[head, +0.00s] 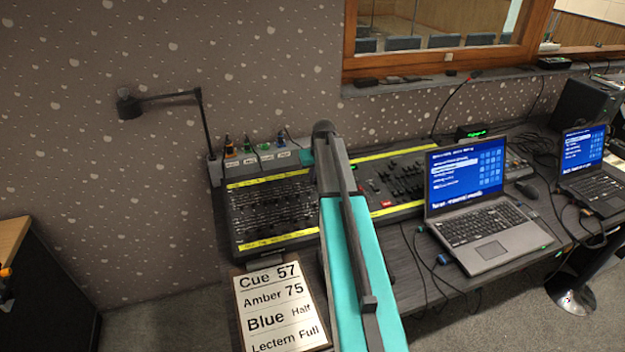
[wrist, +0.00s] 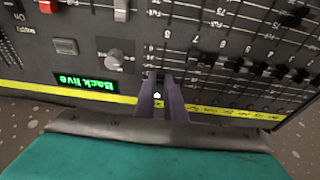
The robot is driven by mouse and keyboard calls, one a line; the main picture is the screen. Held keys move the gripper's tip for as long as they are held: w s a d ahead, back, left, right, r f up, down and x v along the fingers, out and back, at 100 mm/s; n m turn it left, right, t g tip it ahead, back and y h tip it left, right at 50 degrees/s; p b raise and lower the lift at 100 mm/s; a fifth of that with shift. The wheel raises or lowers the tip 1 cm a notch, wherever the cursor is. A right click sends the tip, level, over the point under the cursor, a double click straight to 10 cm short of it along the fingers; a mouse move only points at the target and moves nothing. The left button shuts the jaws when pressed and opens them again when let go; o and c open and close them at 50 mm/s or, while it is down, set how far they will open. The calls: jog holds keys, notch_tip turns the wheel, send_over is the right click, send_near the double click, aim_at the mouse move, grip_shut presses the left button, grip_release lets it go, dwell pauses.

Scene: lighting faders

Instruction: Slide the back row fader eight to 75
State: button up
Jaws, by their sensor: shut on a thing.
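The lighting desk (head: 232,222) lies on the table, partly behind my arm in the head view. The wrist view shows the desk (wrist: 75,72) upside down, with scale lines and a row of black fader knobs (wrist: 237,65). My gripper (wrist: 166,80) is shut at the end of this row, close to the yellow strip (wrist: 125,98). Its fingers hide the knob between them, so I cannot read its setting. A green display (wrist: 85,82) beside it reads "Back live". My arm hides the gripper in the head view.
A cue board (head: 284,308) lists "Amber 75" in front of the desk. A lamp (head: 160,97) stands at the desk's back left. A laptop (head: 490,235) stands to the right. A grey knob (wrist: 114,60) is near my fingers.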

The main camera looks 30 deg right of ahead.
jog(key=shift+w+a, duration=0.1)
jog(key=o, duration=0.5)
jog(key=shift+c, duration=0.2)
jog(key=shift+r, duration=0.1)
jog(key=shift+r+p, duration=0.7)
jog(key=shift+r, duration=0.5)
jog(key=b+v, duration=0.2)
jog(key=v, duration=1.1)
jog(key=shift+r+b, duration=0.35)
jog(key=shift+b, duration=0.05)
jog(key=shift+s, duration=0.25)
